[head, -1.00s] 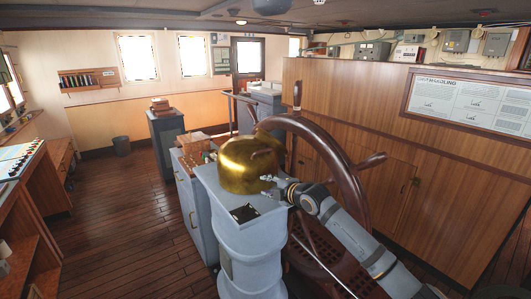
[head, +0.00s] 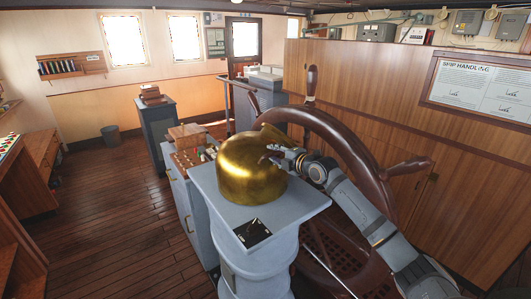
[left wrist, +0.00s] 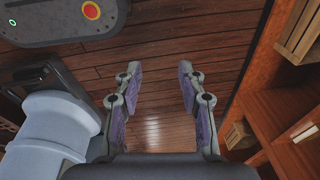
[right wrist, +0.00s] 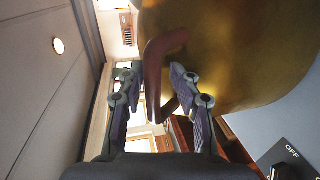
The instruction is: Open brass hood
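The brass hood (head: 250,172) is a shiny golden dome on top of the grey binnacle pedestal (head: 262,236). My right gripper (head: 272,154) is at the hood's right side. In the right wrist view the hood (right wrist: 235,50) fills the upper right. A curved reddish-brown handle (right wrist: 152,75) passes between the right fingers (right wrist: 157,70), which stand apart, with a gap on one side. My left gripper (left wrist: 159,67) is open and empty above the floor.
The ship's wheel (head: 345,150) stands just right of the hood, close behind my right arm. A grey cabinet (head: 185,205) with small items on top adjoins the pedestal. An OFF-labelled switch plate (head: 252,232) lies on the pedestal's front. The wooden floor (head: 120,190) at left is open.

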